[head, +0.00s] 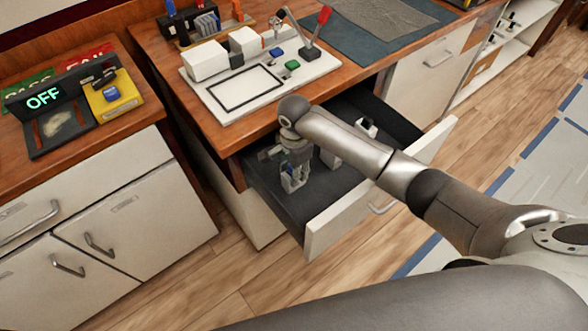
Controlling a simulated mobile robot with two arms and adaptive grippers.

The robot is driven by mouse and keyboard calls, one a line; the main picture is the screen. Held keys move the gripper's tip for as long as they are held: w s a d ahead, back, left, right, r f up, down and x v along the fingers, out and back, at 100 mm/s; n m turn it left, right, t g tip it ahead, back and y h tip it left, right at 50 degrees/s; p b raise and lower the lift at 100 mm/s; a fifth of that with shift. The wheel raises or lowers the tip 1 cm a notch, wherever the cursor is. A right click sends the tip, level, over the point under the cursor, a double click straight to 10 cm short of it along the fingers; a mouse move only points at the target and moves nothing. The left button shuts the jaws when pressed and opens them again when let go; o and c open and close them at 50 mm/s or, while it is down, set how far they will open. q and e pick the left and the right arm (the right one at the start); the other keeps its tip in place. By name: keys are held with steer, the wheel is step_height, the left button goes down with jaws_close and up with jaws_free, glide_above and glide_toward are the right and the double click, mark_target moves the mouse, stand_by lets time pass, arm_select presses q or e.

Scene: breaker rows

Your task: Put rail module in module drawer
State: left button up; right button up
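The module drawer (335,222) is pulled out from under the wooden counter. It has a dark interior and a white front. My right gripper (294,185) points down inside the drawer, over its left part. Its two fingers look apart, with no module clearly seen between them. Another white module (366,127) sits farther back to the right, also partly covered by the arm. A small grey-green item (268,152) shows behind the gripper, too small to identify. My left gripper is not in view.
A unit with an "OFF" display (45,98) stands on the left counter.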

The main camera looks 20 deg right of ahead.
steer(key=shift+f, duration=0.3)
steer(key=o, duration=1.3)
steer(key=shift+c, duration=0.2)
steer(key=shift+r, duration=0.15)
step_height(320, 180, up, 7)
steer(key=shift+r, duration=0.15)
